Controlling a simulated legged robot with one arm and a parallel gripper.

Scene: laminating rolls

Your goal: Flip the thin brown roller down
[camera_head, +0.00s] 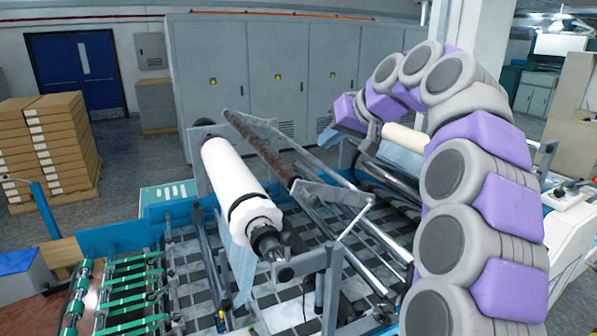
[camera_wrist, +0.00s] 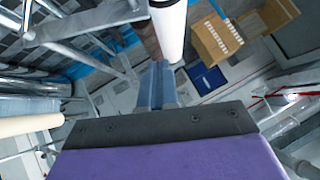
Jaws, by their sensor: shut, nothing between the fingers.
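The thin brown roller (camera_head: 262,146) is dark, rough-looking and slanted, held in a grey frame above the machine bed. It also shows in the wrist view (camera_wrist: 143,38), beside the large white roll (camera_wrist: 168,28). My gripper (camera_head: 326,137) is to the right of the brown roller in the head view, apart from it. In the wrist view my gripper (camera_wrist: 159,68) shows its blue-grey fingers shut together and empty. They point toward the brown roller and overlap its near end in the picture; I see no clear contact.
The white roll (camera_head: 236,187) lies left of the brown roller. A cream roll (camera_head: 405,139) sits behind my arm. Grey arms and a bracket (camera_head: 328,194) surround the brown roller's near end. Stacked boxes (camera_head: 55,140) stand at the left, grey cabinets (camera_head: 250,75) behind.

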